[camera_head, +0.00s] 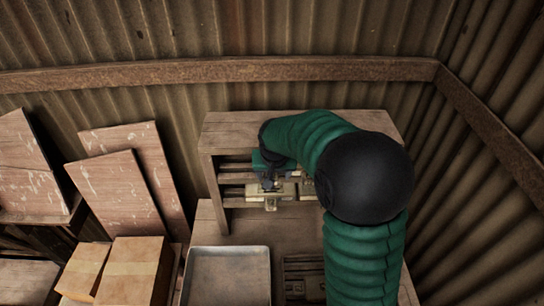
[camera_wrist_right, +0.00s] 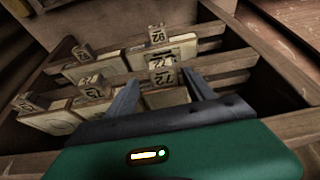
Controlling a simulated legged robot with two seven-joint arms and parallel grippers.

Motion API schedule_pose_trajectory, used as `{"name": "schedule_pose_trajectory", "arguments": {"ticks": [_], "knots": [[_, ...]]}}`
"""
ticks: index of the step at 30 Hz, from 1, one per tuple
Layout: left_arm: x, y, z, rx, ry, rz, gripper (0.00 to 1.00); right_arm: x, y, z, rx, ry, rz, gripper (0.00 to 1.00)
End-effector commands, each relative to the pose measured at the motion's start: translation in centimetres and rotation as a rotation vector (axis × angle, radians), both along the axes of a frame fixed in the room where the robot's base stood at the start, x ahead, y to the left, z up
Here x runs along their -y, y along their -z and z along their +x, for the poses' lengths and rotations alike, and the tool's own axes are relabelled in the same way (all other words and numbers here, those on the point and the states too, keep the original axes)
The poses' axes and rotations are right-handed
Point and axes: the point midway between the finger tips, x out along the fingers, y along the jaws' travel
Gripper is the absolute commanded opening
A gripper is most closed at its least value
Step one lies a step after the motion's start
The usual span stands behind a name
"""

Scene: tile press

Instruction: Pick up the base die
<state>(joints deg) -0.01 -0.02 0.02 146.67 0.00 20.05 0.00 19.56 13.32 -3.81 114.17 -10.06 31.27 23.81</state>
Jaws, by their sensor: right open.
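Several pale dies with small wooden grip blocks marked with dark numbers stand in a slatted wooden rack, best seen in the right wrist view. I cannot tell from the markings which is the base die. My right gripper (camera_wrist_right: 160,92) is open, its two dark fingers on either side of a die with a numbered block (camera_wrist_right: 163,77). Whether the fingers touch it is unclear. In the head view the right gripper (camera_head: 270,183) is at the shelf, over a pale die (camera_head: 284,191). My arm hides much of the shelf's right side. My left gripper is not in view.
Other dies (camera_wrist_right: 180,49) (camera_wrist_right: 50,122) stand close by in the rack, between wooden slats (camera_wrist_right: 240,58). In the head view an empty metal tray (camera_head: 228,275) lies on the bench. Cardboard boxes (camera_head: 132,270) and leaning boards (camera_head: 115,195) are at the left.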

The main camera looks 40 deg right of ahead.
Motion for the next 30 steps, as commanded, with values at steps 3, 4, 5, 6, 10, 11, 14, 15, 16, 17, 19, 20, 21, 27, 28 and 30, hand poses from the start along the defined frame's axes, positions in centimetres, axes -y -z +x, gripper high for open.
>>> {"name": "schedule_pose_trajectory", "arguments": {"ticks": [3, 4, 5, 6, 10, 11, 14, 15, 16, 17, 19, 20, 21, 27, 28, 30], "knots": [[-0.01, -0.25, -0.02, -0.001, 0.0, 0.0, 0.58, 0.1, 0.87, 0.31, -0.001, -0.001, -0.001, 0.62], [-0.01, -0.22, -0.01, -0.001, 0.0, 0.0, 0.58, 0.08, 0.93, 0.34, -0.001, -0.002, -0.002, 0.62], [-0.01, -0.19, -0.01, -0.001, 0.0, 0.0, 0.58, 0.06, 0.93, 0.36, -0.001, -0.002, -0.002, 0.62], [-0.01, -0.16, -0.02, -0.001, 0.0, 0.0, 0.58, 0.06, 0.92, 0.35, 0.001, -0.003, -0.002, 0.62], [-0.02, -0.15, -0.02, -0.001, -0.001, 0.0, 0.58, 0.13, 0.93, 0.3, 0.0, -0.002, -0.001, 0.55], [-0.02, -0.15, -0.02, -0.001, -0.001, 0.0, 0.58, 0.17, 0.93, 0.28, 0.001, -0.001, -0.001, 0.51], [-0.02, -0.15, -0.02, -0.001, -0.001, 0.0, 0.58, 0.23, 0.93, 0.28, 0.001, 0.0, 0.0, 0.38], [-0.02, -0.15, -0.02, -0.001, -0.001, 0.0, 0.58, 0.23, 0.93, 0.28, 0.001, 0.0, 0.0, 0.33], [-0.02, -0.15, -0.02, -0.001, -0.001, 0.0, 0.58, 0.23, 0.93, 0.29, 0.001, -0.001, 0.0, 0.29], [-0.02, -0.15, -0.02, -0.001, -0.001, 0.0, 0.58, 0.23, 0.93, 0.29, 0.001, -0.001, 0.0, 0.25], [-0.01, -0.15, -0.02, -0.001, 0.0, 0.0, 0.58, 0.23, 0.93, 0.32, 0.001, -0.001, 0.0, 0.16], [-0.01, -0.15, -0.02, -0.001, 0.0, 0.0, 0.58, 0.23, 0.93, 0.32, 0.001, -0.001, -0.001, 0.12], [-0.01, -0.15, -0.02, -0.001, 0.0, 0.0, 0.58, 0.23, 0.94, 0.34, 0.001, -0.001, -0.001, 0.07], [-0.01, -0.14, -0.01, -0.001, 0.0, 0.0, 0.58, 0.24, 0.99, 0.34, 0.0, -0.001, 0.0, 0.0], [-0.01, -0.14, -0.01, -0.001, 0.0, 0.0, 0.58, 0.22, 1.0, 0.35, -0.001, -0.001, 0.0, 0.0], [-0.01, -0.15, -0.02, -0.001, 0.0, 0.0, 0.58, 0.25, 0.92, 0.41, 0.001, -0.001, -0.002, 0.0]]}}
